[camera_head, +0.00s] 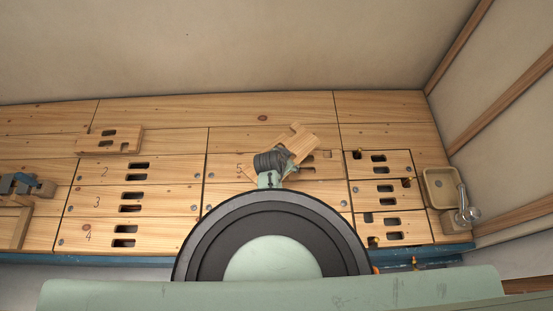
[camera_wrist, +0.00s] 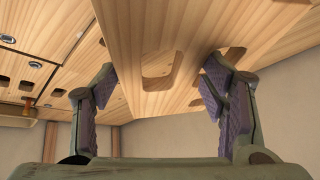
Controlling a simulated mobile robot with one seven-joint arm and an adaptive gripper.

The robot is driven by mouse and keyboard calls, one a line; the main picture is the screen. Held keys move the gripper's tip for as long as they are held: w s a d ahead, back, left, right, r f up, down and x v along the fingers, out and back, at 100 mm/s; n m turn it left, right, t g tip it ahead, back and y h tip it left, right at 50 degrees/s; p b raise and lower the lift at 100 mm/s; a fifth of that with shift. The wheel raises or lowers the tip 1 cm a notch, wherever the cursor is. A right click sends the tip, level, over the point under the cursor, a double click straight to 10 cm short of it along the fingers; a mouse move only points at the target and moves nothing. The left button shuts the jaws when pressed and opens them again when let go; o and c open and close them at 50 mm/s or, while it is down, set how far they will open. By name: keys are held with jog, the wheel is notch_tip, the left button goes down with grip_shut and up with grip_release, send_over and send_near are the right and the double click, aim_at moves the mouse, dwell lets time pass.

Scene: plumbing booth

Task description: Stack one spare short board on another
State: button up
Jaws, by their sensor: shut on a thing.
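A short pale wooden board (camera_head: 296,141) lies slanted at my gripper (camera_head: 274,162), in the middle of the head view. In the wrist view, the gripper (camera_wrist: 160,85) has a finger on each side of a board (camera_wrist: 155,28) with slots cut through it, and is shut on it. A second piece of pale wood (camera_head: 325,168) shows below and to the right of the held board. My gripper and the held board hide part of it, and I cannot tell whether they touch. Another slotted short board (camera_head: 92,146) lies at the far left, apart from my gripper.
The wooden work surface (camera_head: 225,105) has numbered slotted panels (camera_head: 165,203) at left and smaller slotted panels (camera_head: 390,200) at right. A small basin with a tap (camera_head: 440,187) stands at the right end.

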jog(key=w+d+f+m+g+h, duration=0.2)
jog(key=d+m+g+h, duration=0.15)
jog(key=d+m, duration=0.5)
jog(key=shift+m+y, duration=0.25)
jog(key=shift+s+a+f+b, duration=0.1)
jog(key=shift+a+f+b, duration=0.05)
jog(key=shift+f+b, duration=1.2)
jog(key=shift+s+a+f+b, duration=0.1)
jog(key=shift+a+f+b, duration=0.05)
jog(key=shift+f+b, duration=1.15)
jog(key=shift+f, duration=0.1)
jog(key=shift+f+b, duration=1.25)
jog(key=shift+b, duration=0.05)
jog(key=shift+f, duration=0.15)
jog(key=o, duration=1.5)
